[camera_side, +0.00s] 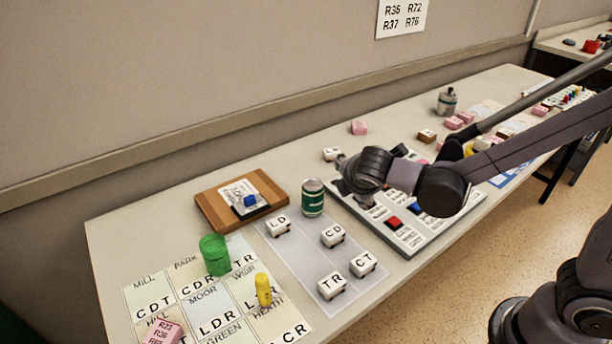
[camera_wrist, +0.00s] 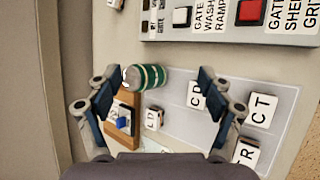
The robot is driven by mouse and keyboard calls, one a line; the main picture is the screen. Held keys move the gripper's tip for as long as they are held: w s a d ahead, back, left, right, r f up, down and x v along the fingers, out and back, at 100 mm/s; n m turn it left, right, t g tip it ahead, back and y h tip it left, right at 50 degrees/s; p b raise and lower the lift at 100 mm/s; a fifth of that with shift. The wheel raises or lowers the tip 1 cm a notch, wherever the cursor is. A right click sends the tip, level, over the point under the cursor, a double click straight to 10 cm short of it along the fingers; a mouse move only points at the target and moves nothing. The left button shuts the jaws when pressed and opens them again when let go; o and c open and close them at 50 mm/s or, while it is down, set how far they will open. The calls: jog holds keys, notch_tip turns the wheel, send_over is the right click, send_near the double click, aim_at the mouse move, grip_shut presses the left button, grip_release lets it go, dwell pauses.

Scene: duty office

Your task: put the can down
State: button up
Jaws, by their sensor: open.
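The can (camera_side: 313,197) is green with a pale band and a silver top. It stands upright at the back edge of the grey mat (camera_side: 352,280), beside the wooden board. In the wrist view the can (camera_wrist: 146,77) is near the left finger, inside the open span of the fingers. My gripper (camera_side: 345,184) is open, with its fingers to the right of the can in the side view. In the wrist view the two fingers of my gripper (camera_wrist: 163,100) are wide apart with nothing held between them. I cannot tell whether the left finger touches the can.
A wooden board (camera_side: 215,212) lies behind left. A green cylinder (camera_side: 214,255) and yellow peg (camera_side: 263,290) stand on the lettered cards. A button panel (camera_side: 407,243) lies right.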

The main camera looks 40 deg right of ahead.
aim_at(313, 195)
jog(key=w+a+f+n+t+h, duration=0.1)
jog(key=a+f+n, duration=0.1)
jog(key=n, duration=0.1)
jog(key=w+a+f+n+t+h, duration=0.1)
jog(key=a+f+n, duration=0.1)
jog(key=a+n, duration=0.1)
jog(key=w+a+f+n+t+h, duration=0.1)
jog(key=a+f+n, duration=0.1)
jog(key=a+n, duration=0.1)
jog(key=shift+w+f+n, duration=0.25)
jog(key=shift+w+n, duration=0.1)
jog(key=shift+n, duration=0.45)
jog(key=shift+f+h, duration=0.1)
jog(key=shift+h, duration=0.2)
jog(key=shift+w+d+f, duration=0.2)
jog(key=shift+w, duration=0.15)
jog(key=x, duration=0.9)
jog(key=shift+w+d, duration=0.1)
jog(key=shift+w, duration=0.3)
jog(key=c, duration=1)
jog(key=shift+o, duration=0.2)
jog(key=shift+r, duration=0.15)
